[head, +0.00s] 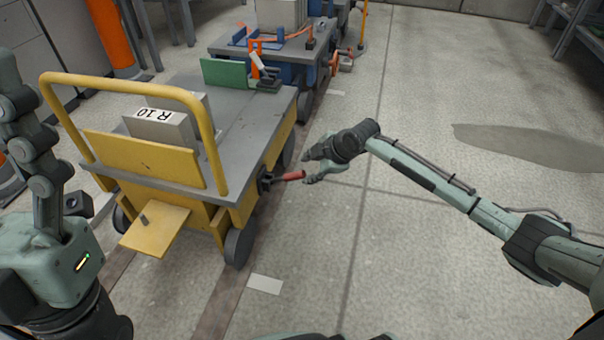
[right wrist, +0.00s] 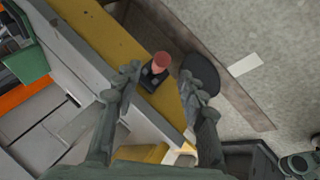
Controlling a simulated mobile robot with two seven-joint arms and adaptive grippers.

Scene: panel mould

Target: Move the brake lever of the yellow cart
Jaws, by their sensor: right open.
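The yellow cart (head: 225,150) stands at left in the head view, with a grey deck and a yellow push handle. Its brake lever (head: 290,176) has a red grip and sticks out to the right from a dark mount on the cart's side. My right gripper (head: 308,170) is open, its fingers close to the end of the red grip. In the right wrist view the brake lever (right wrist: 160,60) shows end-on between the two open fingers, with space on both sides. My left arm is at the left edge; its gripper fingers are not visible.
A block marked R 10 (head: 160,128) and a green plate (head: 226,74) are on the deck. A blue cart (head: 290,62) stands behind the yellow one. A white floor mark (head: 266,284) lies near the front wheel. The floor to the right is clear.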

